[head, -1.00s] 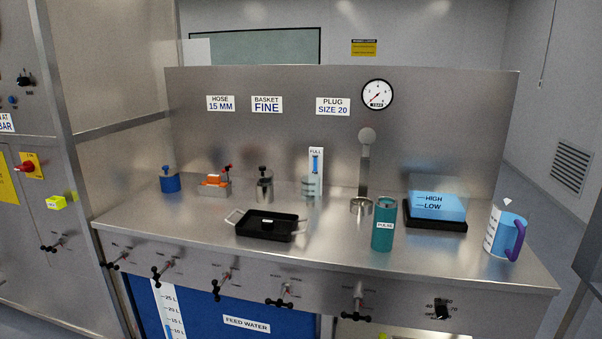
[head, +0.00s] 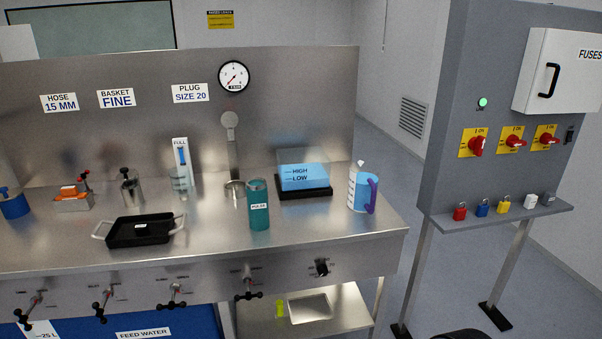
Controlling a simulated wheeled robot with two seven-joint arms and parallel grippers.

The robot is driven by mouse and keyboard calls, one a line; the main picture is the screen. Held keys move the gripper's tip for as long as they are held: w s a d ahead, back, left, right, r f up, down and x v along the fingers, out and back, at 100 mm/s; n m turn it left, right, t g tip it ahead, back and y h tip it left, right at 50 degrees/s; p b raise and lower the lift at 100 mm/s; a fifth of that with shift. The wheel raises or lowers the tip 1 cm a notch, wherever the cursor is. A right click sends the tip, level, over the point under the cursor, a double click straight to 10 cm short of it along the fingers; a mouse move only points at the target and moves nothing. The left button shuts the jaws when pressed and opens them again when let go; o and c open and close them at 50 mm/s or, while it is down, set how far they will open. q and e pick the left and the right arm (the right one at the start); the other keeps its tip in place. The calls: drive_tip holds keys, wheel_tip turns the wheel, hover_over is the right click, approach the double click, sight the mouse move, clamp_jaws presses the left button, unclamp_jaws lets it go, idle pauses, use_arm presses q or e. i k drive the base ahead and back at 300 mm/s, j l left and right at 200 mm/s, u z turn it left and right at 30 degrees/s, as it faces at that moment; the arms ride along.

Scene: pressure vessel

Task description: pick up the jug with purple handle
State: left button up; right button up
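The jug (head: 358,190) stands upright near the right end of the steel bench in the head view. Its body is white and light blue, and its purple handle (head: 372,195) faces right. Nothing touches it. Neither of my grippers shows in the head view; a dark shape at the bottom edge, right of centre, is too cut off to tell.
A teal cylinder (head: 259,207) labelled PULSE and a blue-filled clear tank on a black base (head: 305,193) stand left of the jug. A black tray (head: 140,231) lies further left. Valve handles (head: 248,290) stick out in front. A fuse panel with a padlock shelf (head: 510,212) stands right.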

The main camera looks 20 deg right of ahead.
sight(364, 177)
drive_tip(key=z, duration=1.3)
drive_tip(key=i+u, duration=0.25)
drive_tip(key=i, duration=0.3)
drive_tip(key=i+l+u, duration=0.2)
drive_tip(key=i, duration=0.4)
drive_tip(key=i+l+u, duration=0.1)
drive_tip(key=i+u, duration=0.15)
drive_tip(key=i, duration=0.3)
